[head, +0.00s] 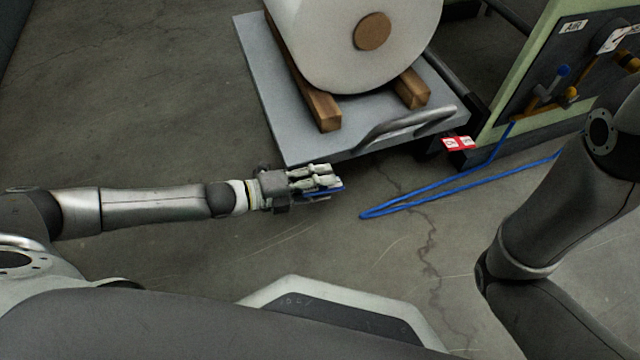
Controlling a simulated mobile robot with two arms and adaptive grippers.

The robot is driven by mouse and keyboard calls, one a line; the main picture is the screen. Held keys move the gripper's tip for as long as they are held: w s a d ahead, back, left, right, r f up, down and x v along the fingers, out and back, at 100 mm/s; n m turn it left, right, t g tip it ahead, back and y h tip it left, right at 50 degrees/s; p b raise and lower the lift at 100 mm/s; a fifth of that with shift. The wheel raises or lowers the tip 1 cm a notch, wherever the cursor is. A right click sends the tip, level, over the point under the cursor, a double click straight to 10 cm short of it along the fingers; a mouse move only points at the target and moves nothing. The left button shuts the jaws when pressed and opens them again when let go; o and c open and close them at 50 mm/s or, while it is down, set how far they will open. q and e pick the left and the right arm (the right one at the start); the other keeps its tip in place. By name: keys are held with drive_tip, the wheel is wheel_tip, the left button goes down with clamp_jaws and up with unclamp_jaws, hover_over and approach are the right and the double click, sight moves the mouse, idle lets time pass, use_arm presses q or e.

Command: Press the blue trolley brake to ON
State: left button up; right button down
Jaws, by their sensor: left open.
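The grey trolley (265,85) stands on the floor at the top centre. A blue strip (322,193), which looks like the brake, shows at the trolley's near left corner. My left gripper (325,178) is open at that corner, over the blue strip and hiding most of it. I cannot tell whether it touches the strip, or whether the brake is on or off. My right arm comes in at the right, but its gripper is out of view.
A large white roll (325,45) rests on wooden blocks (318,105) on the trolley. A blue hose (430,192) lies on the floor, leading to a green-framed panel (545,70). The floor at left is clear.

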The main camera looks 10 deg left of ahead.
use_arm(q)
clamp_jaws()
drive_tip(key=shift+f+t+h+b, duration=0.3)
drive_tip(key=shift+t+h+b, duration=0.3)
drive_tip(key=shift+b, duration=0.3)
drive_tip(key=shift+t+h+b, duration=0.7)
drive_tip(key=shift+h+b, duration=0.2)
drive_tip(key=shift+b, duration=0.25)
drive_tip(key=shift+r+t+h, duration=0.35)
drive_tip(key=shift+t+h, duration=0.05)
drive_tip(key=shift+h, duration=0.3)
unclamp_jaws()
